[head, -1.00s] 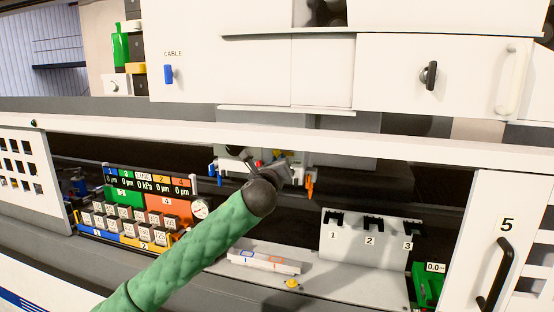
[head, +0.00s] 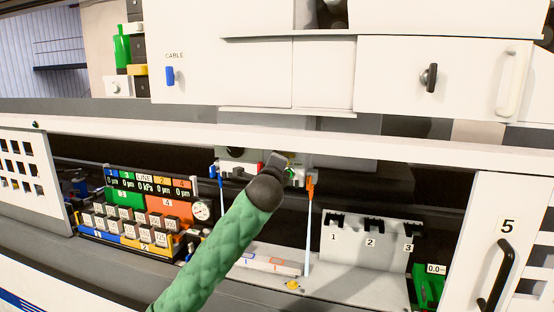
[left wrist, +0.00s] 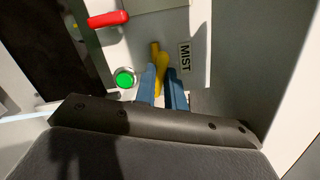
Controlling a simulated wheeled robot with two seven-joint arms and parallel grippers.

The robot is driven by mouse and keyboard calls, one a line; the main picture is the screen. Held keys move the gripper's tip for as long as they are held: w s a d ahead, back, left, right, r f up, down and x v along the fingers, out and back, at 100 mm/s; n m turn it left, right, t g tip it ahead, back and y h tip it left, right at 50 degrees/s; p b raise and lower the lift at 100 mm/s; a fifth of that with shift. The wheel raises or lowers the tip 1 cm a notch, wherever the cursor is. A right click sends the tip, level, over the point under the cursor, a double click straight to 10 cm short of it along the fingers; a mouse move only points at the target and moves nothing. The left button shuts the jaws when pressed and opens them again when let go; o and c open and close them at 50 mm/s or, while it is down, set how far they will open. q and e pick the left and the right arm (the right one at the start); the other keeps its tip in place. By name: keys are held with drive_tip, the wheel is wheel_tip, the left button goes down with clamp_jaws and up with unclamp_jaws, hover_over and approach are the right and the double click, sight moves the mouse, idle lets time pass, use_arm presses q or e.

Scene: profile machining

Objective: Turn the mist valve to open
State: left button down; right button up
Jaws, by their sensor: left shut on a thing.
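The mist valve's yellow handle (left wrist: 156,52) sits beside the black-on-white MIST label (left wrist: 185,56) in the left wrist view. My left gripper (left wrist: 167,82) has its blue fingers shut on this handle, whose outer tip shows above them. In the head view my left gripper (head: 287,163) is at the panel under the machine head, and my dark wrist hides the handle. Thin pale-blue streams run down from the blue nozzle (head: 213,170) and the orange nozzle (head: 310,187). My right gripper is not in view.
A red lever (left wrist: 108,19) and a green button (left wrist: 125,77) are close to the handle. A keypad console (head: 140,212) stands to the left and a grey rack (head: 345,245) numbered 1 to 3 to the right.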

use_arm(q)
drive_tip(key=shift+a+f+n, duration=0.1)
drive_tip(key=shift+a+n, duration=0.15)
drive_tip(key=shift+n, duration=0.05)
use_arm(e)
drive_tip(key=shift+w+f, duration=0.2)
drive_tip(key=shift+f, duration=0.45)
use_arm(q)
drive_tip(key=n, duration=0.4)
drive_tip(key=shift+d+p, duration=0.15)
drive_tip(key=shift+p, duration=0.25)
drive_tip(key=c, duration=1.3)
unclamp_jaws()
drive_tip(key=shift+f+g, duration=0.2)
drive_tip(key=shift+g, duration=0.1)
drive_tip(key=shift+c, duration=0.2)
drive_tip(key=shift+a+f, duration=0.1)
drive_tip(key=shift+a, duration=0.1)
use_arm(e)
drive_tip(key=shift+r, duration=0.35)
use_arm(q)
drive_tip(key=shift+d, duration=0.1)
